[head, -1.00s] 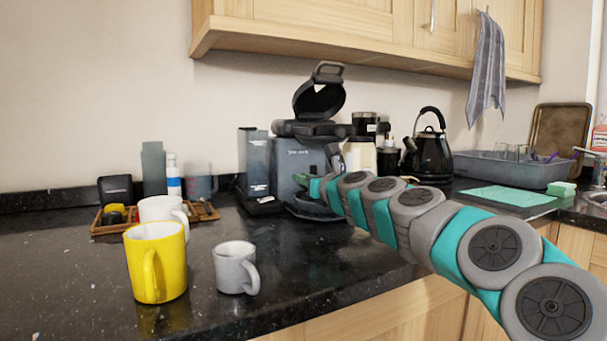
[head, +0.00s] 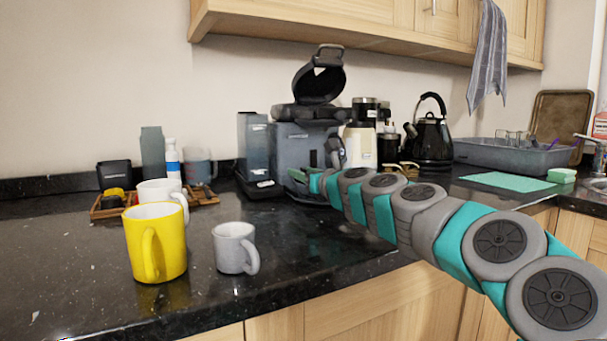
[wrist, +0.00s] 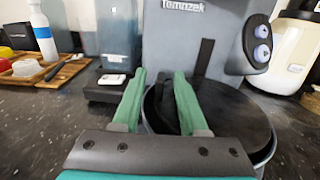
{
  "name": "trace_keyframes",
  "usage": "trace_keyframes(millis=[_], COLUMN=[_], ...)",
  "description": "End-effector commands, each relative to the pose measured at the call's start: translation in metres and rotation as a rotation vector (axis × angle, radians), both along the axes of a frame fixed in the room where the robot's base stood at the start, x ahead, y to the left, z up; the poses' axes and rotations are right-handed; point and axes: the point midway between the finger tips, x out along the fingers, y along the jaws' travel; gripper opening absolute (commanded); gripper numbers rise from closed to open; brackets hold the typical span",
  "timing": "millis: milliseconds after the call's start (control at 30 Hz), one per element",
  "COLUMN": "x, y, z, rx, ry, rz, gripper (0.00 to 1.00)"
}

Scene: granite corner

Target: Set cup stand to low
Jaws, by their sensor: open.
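The coffee machine (head: 299,147) stands at the back of the counter with its top lid raised. Its grey front (wrist: 190,45) fills the upper middle of the wrist view. The cup stand (wrist: 238,112), a round dark platform, sits low in front of the machine's body; my gripper covers part of it. My gripper (wrist: 160,82) is open, its two green fingers apart over the stand's left part, with a dark upright piece visible between them. I cannot tell whether the fingers touch it. In the head view my gripper (head: 298,176) is at the machine's lower front, mostly hidden by my arm.
A yellow mug (head: 155,243), a grey cup (head: 234,248) and a white mug (head: 163,190) stand on the left counter. A wooden tray (wrist: 70,70) lies left of the machine. A cream canister (head: 360,146) and black kettle (head: 430,140) stand to its right.

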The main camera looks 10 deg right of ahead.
Motion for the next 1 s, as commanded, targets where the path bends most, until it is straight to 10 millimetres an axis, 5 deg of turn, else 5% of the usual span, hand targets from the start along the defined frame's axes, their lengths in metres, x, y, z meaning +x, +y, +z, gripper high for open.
trace_keyframes(millis=[600, 1000], x=[-0.067, -0.074], y=[-0.023, -0.024], z=[0.000, -0.001], rx=[0.001, 0.000], ry=[0.000, 0.001], rz=[-0.001, 0.000], gripper=[0.43, 0.43])
